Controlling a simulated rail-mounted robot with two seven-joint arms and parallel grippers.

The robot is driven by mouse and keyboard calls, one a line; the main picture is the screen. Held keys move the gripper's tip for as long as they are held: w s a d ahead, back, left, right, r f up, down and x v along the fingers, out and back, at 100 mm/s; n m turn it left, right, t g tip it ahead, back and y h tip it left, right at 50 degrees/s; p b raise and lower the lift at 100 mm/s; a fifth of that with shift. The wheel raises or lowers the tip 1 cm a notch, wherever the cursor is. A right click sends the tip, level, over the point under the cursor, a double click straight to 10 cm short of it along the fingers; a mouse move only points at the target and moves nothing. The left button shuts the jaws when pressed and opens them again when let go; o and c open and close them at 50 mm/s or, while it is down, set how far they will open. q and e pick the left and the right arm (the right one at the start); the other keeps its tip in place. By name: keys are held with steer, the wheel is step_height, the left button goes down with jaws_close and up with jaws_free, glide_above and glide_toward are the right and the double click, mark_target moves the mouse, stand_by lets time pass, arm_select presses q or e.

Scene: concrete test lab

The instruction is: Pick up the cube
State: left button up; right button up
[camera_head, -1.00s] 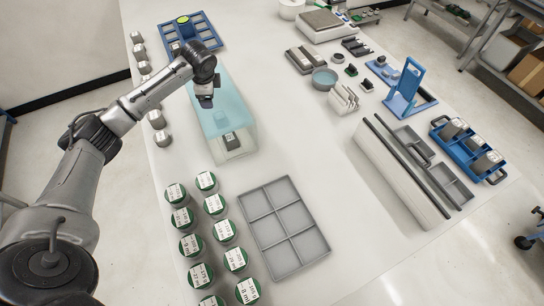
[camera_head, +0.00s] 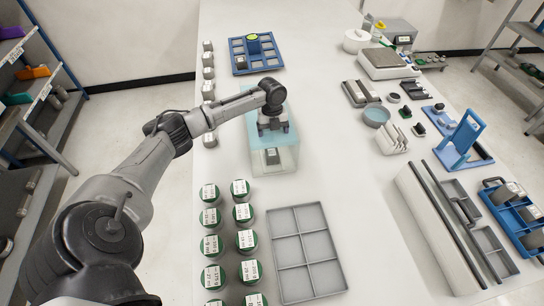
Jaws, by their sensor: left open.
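A dark block with a pale label (camera_head: 272,157), which looks like the cube, shows low inside the front of a clear-walled box (camera_head: 289,158) with a teal top. I cannot tell its exact shape through the wall. My left gripper (camera_head: 273,132) is open, pointing down over the middle of the box's top, behind the block in the picture. Its fingertips are small, and I cannot tell whether they touch the top. My right gripper is out of view.
Green-lidded labelled jars (camera_head: 243,213) stand in two columns at the front left, beside an empty grey divided tray (camera_head: 329,246). A blue compartment tray (camera_head: 239,63) lies behind the box. Small grey pieces (camera_head: 208,72) line the left edge.

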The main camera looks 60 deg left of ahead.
arm_select(q)
steer(key=f, duration=0.4)
steer(key=shift+s+d, duration=0.1)
steer(key=shift+d, duration=0.15)
steer(key=shift+s+d+f, duration=0.1)
steer(key=shift+s+f, duration=0.1)
steer(key=shift+f, duration=1.2)
steer(key=shift+s+d+f, duration=0.1)
steer(key=shift+s+f, duration=0.05)
steer(key=shift+f, duration=1.25)
steer(key=shift+a, duration=0.1)
steer(key=shift+c, duration=0.3)
steer(key=shift+r, duration=0.1)
steer(key=c, duration=1.1)
